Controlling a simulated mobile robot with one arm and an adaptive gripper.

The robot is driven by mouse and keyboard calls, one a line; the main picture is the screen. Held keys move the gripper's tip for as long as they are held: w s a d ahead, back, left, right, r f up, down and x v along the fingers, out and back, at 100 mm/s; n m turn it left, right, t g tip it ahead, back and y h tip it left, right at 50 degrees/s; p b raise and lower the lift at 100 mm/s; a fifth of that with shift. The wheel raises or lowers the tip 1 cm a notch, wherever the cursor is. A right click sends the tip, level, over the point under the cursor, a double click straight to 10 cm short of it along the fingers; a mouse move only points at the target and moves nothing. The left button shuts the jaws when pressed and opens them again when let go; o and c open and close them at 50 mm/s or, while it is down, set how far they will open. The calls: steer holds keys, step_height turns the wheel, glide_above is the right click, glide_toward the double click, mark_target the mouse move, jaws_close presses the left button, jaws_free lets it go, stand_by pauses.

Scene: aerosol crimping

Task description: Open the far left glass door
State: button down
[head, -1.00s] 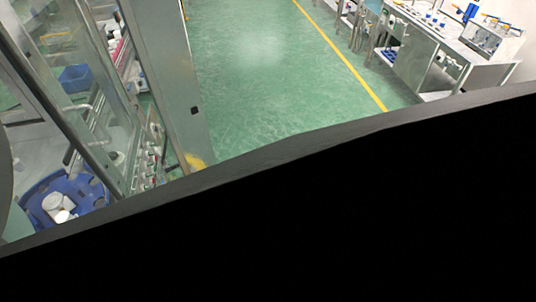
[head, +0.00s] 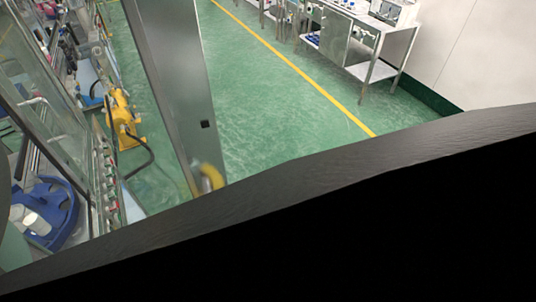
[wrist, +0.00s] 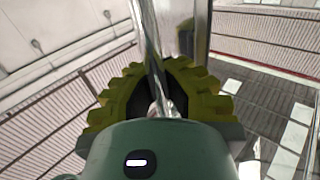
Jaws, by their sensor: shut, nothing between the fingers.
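A glass door panel (head: 62,110) in a metal frame stands at the left of the head view, and a handle-like bar shows near it. I cannot tell whether this is the far left door or whether it is ajar. My gripper (wrist: 160,82) shows in the wrist view with toothed yellow-green fingers; it is shut and holds nothing. A shiny metal bar (wrist: 146,30) runs down to the fingertips in that view; whether it touches them is unclear. My gripper is not clearly seen in the head view.
A metal post (head: 172,80) stands right of the glass, with a blurred yellow shape (head: 208,178) at its foot. A yellow machine (head: 122,118) and a blue tub (head: 60,205) are at left. Green floor (head: 260,110) is open toward a steel bench (head: 345,35).

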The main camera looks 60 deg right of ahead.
steer(key=shift+w+a+f, duration=0.1)
steer(key=shift+a+f, duration=0.05)
steer(key=shift+f, duration=0.1)
steer(key=c, duration=1.5)
jaws_free()
steer(key=shift+w+a, duration=0.1)
steer(key=shift+w, duration=0.05)
steer(key=o, duration=0.5)
steer(key=shift+r, duration=0.15)
steer(key=shift+r, duration=0.1)
steer(key=shift+s+r, duration=0.2)
steer(key=shift+r, duration=0.3)
glide_toward(219, 181)
steer(key=shift+x, duration=2.7)
steer(key=shift+s, duration=0.1)
